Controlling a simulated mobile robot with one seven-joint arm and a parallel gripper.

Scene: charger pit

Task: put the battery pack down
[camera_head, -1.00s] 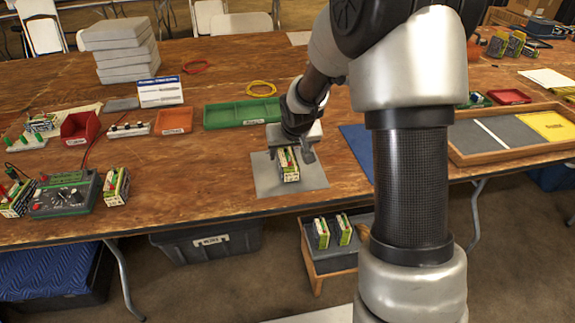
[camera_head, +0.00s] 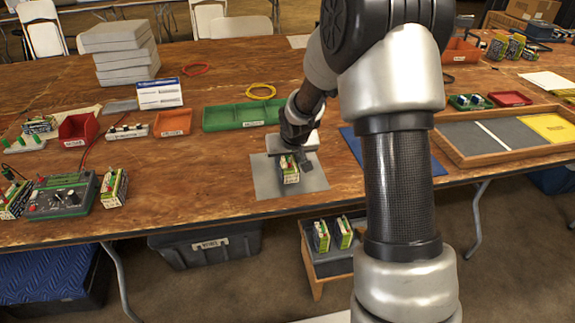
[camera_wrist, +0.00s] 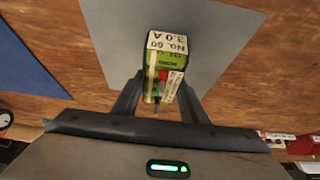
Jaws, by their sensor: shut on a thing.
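The battery pack (camera_head: 290,170) is a small green and cream block with a red terminal on top. It is over the grey mat (camera_head: 262,186) near the table's front edge; whether it touches the mat I cannot tell. My gripper (camera_head: 289,160) is above it, pointing down, its fingers around the pack's sides. In the wrist view the pack (camera_wrist: 166,65) sits between the two fingers of my gripper (camera_wrist: 157,90), its printed label facing the camera and the grey mat (camera_wrist: 205,45) behind it. The fingers partly hide the pack's sides.
A charger box (camera_head: 62,196) with similar packs beside it stands at the left. A green tray (camera_head: 240,116) lies behind the mat, a blue mat (camera_head: 358,148) to its right. A wooden tray (camera_head: 505,145) is at the right. Two packs stand in a low crate (camera_head: 330,262) below the table edge.

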